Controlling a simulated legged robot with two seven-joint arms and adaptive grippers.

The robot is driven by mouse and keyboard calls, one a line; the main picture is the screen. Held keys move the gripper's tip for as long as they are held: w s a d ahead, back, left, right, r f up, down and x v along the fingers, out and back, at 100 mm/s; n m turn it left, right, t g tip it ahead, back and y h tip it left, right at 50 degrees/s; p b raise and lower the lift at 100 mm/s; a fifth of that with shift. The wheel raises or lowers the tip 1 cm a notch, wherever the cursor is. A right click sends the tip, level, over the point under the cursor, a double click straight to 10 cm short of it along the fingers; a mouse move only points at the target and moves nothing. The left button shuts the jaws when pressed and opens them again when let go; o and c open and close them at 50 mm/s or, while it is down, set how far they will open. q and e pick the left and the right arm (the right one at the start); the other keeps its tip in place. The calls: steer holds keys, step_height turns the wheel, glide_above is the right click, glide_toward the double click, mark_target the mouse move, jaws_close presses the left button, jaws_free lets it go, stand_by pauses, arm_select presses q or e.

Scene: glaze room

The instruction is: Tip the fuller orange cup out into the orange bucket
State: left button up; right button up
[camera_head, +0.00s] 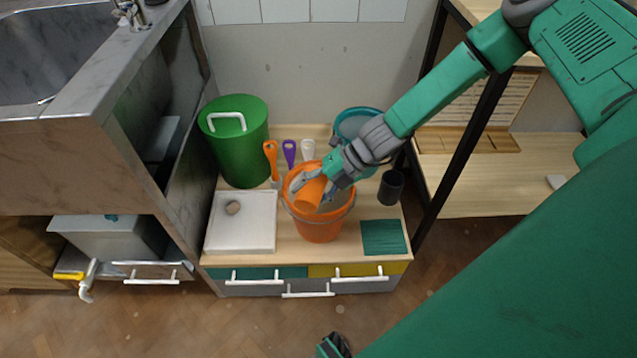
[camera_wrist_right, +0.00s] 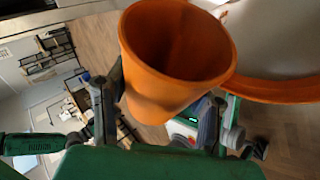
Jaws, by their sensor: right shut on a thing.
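The orange cup (camera_head: 311,192) is tilted over the mouth of the orange bucket (camera_head: 319,229), which stands upright on the low cabinet. My right gripper (camera_head: 322,189) is shut on the cup. In the right wrist view the cup (camera_wrist_right: 172,60) lies between the fingers (camera_wrist_right: 160,108); its inside looks bare orange, with no contents that I can make out. The bucket's rim (camera_wrist_right: 285,90) shows beside the cup there. No second orange cup shows. My left gripper is not in view.
Around the bucket stand a green lidded bin (camera_head: 236,150), a white tray (camera_head: 215,246) with a small brown lump, upright coloured tools (camera_head: 289,150), a teal bucket (camera_head: 350,117), a dark cup (camera_head: 391,187) and a green mat (camera_head: 384,238). A black post (camera_head: 450,170) rises close on the right.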

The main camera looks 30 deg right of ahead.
steer(key=shift+r+p, duration=0.2)
steer(key=shift+p, duration=0.1)
steer(key=shift+w+d+f+m+y, duration=0.1)
steer(key=shift+f+m+y, duration=0.1)
steer(key=shift+m+y, duration=0.15)
